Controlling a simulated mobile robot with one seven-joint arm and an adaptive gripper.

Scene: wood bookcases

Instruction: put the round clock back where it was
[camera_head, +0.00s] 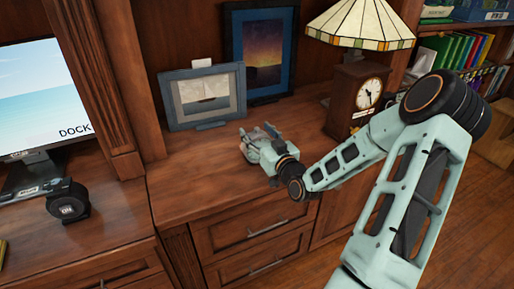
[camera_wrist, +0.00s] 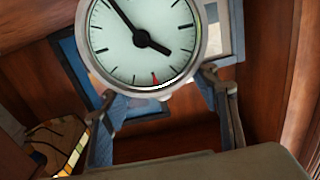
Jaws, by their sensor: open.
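The round clock (camera_wrist: 143,40) has a pale face, dark hands, a red mark and a silver rim. It is close to my camera in the wrist view, and its top is cut off. My gripper (camera_wrist: 162,88) is open, with one finger on each side of the clock's lower part. I cannot tell whether the fingers touch it. In the head view my gripper (camera_head: 258,137) is low over the wooden cabinet top (camera_head: 205,172), in front of the framed boat picture (camera_head: 204,96). There the clock is mostly hidden by my gripper.
A brown mantel clock (camera_head: 351,105) stands to the right, near a stained-glass lamp (camera_head: 361,24). A sunset picture (camera_head: 262,51) leans at the back. A monitor (camera_head: 42,103) and a black round device (camera_head: 68,201) are at the left. The cabinet top left of my gripper is clear.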

